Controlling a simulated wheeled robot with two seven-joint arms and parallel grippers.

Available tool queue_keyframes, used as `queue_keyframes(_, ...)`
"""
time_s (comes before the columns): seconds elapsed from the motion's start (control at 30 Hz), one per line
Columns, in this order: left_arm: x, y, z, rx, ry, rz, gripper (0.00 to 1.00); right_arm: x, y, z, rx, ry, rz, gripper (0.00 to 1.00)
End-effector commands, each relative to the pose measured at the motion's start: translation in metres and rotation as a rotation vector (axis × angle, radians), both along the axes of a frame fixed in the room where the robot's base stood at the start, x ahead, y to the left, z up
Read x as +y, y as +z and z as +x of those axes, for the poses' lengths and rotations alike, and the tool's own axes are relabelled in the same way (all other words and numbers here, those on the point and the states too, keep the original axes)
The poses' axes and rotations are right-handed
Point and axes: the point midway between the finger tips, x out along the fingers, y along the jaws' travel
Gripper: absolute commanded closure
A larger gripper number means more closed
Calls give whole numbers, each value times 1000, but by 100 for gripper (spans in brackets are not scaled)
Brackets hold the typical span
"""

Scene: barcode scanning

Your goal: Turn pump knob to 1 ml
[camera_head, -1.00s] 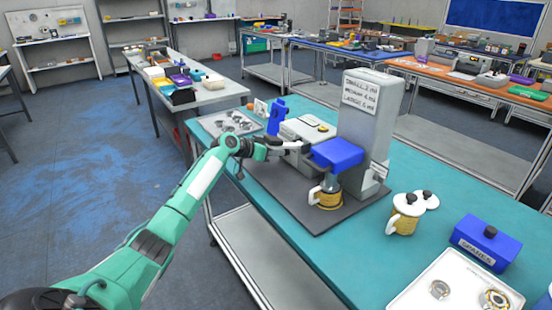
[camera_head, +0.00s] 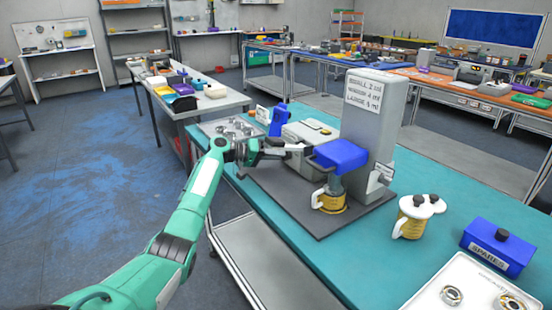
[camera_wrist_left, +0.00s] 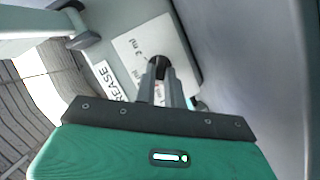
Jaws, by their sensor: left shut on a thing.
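The grey pump (camera_head: 368,130) stands upright on a dark mat on the teal table, with a size sign in ml on its upper front. Its blue head (camera_head: 340,155) sits over a yellow and clear mug (camera_head: 330,200). In the left wrist view, a dark knob (camera_wrist_left: 160,66) sits on a white plate (camera_wrist_left: 140,45) with ml marks, beside a label reading GREASE (camera_wrist_left: 108,80). My left gripper (camera_head: 308,150) reaches in from the left beside the blue head. Its fingers (camera_wrist_left: 162,85) are shut on the knob and hide part of it and the scale. The knob's exact setting is not readable.
A low grey machine (camera_head: 305,135) stands behind my gripper. A blue SPARES box (camera_head: 490,246), a yellow mug with white lid (camera_head: 414,217) and a white tray (camera_head: 425,295) are at the right. A tray of metal parts (camera_head: 215,128) lies at the far left end.

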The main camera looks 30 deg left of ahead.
Motion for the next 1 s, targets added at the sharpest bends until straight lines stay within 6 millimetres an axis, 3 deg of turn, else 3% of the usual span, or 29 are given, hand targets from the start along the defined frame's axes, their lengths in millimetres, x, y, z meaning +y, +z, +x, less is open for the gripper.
queue_keyframes(0.77,0,-3,0,40,0,-89,100,3,10,7,-2,-2,3,64)
queue_keyframes(0.8,0,-3,0,40,0,-89,81,3,10,7,-2,-2,3,64)
queue_keyframes(0.87,0,-3,0,39,0,-88,70,3,10,7,-2,-2,3,64)
queue_keyframes(1.0,0,-2,0,38,0,-88,67,3,11,7,-2,-1,2,64)
